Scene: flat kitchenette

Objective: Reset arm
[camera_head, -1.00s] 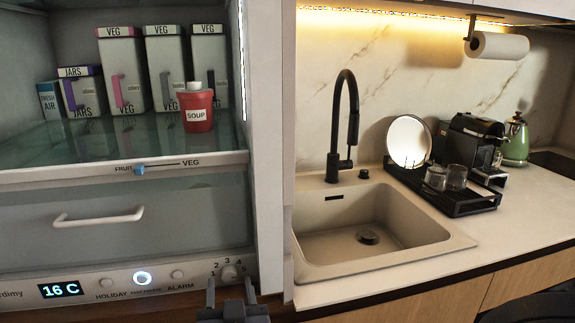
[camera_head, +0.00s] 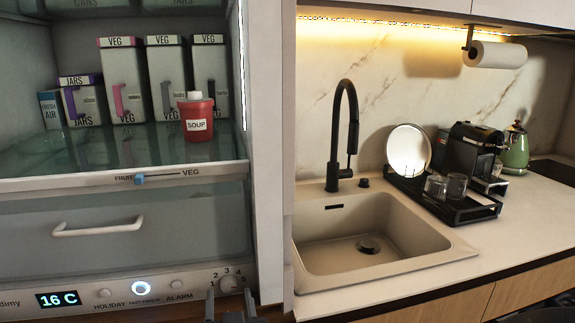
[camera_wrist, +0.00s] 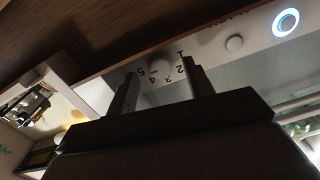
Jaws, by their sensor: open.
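My gripper (camera_head: 231,306) shows at the bottom edge of the head view, in front of the lower right of the fridge's control panel (camera_head: 120,296). Only its fingertips and a little of its body are in that view. In the wrist view my gripper (camera_wrist: 159,88) is open, with its two dark fingers apart and nothing between them. The panel's numbered dial (camera_wrist: 160,64) shows beyond the fingers.
The open fridge has a glass shelf with a red soup container (camera_head: 196,117) and several labelled boxes. Its drawer (camera_head: 98,228) is closed. At right are the sink (camera_head: 372,243), black faucet (camera_head: 343,135), black tray (camera_head: 452,206), coffee machine (camera_head: 470,150) and green kettle (camera_head: 516,148).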

